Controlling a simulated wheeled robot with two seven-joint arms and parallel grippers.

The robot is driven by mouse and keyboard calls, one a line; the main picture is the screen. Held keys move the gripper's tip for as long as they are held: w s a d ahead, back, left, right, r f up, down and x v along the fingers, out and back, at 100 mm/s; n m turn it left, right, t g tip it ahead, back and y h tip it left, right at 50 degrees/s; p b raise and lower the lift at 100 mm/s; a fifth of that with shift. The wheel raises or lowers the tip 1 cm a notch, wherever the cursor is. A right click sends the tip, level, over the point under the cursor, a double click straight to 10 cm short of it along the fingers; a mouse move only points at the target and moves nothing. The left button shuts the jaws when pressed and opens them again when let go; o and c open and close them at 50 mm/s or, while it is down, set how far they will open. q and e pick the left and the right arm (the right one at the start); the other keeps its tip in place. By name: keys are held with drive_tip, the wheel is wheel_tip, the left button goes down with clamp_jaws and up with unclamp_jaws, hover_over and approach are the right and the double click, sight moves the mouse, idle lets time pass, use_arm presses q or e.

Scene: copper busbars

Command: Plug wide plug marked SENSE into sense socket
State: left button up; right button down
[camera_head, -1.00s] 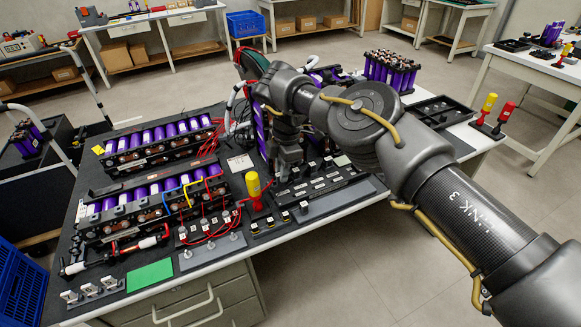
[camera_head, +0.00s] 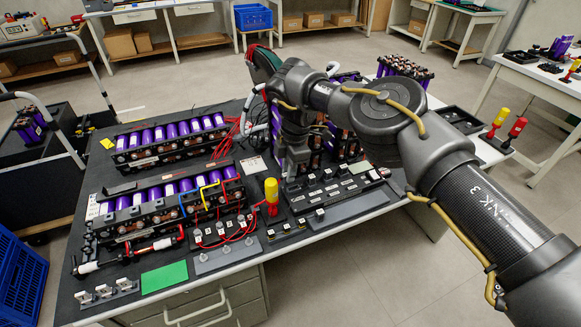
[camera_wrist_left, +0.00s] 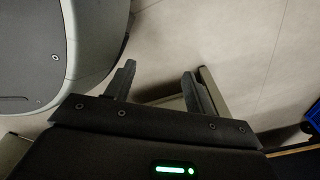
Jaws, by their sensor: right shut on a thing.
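My right gripper (camera_head: 291,177) reaches down from above at the left end of a black strip (camera_head: 343,188) with several white labels, in the head view. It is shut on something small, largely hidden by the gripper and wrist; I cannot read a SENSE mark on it. Several small dark plugs with pale tops (camera_head: 302,222) stand in a row in front of the strip. The labels are too small to read, so I cannot tell which is the sense socket. My left gripper (camera_wrist_left: 158,82) is open and empty in the left wrist view, over the floor; it is outside the head view.
Two battery modules with purple cells (camera_head: 170,136) fill the left of the table. A yellow-handled tool (camera_head: 271,190) stands close to my right gripper. Red wires (camera_head: 232,236) and a green mat (camera_head: 164,277) lie near the front edge.

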drive_tip(key=r, duration=0.1)
drive_tip(key=d, duration=0.1)
drive_tip(key=r+p, duration=0.1)
drive_tip(key=shift+s+d+r, duration=0.2)
drive_tip(key=shift+d+r, duration=0.05)
drive_tip(key=shift+r, duration=0.05)
drive_tip(key=shift+d+f, duration=0.1)
drive_tip(key=shift+f, duration=0.25)
drive_tip(key=shift+s+d+f+b, duration=0.1)
drive_tip(key=shift+d+f+b, duration=0.05)
drive_tip(key=shift+f+b, duration=1.45)
drive_tip(key=shift+r, duration=0.3)
use_arm(q)
drive_tip(key=shift+s+a+f+p, duration=0.2)
drive_tip(key=shift+s+a+f, duration=0.15)
drive_tip(key=shift+s, duration=0.25)
drive_tip(key=shift+s+a+f+p, duration=0.15)
drive_tip(key=shift+s+a+f, duration=0.15)
drive_tip(key=shift+s, duration=0.3)
drive_tip(key=shift+r, duration=0.1)
use_arm(e)
drive_tip(key=shift+r, duration=0.1)
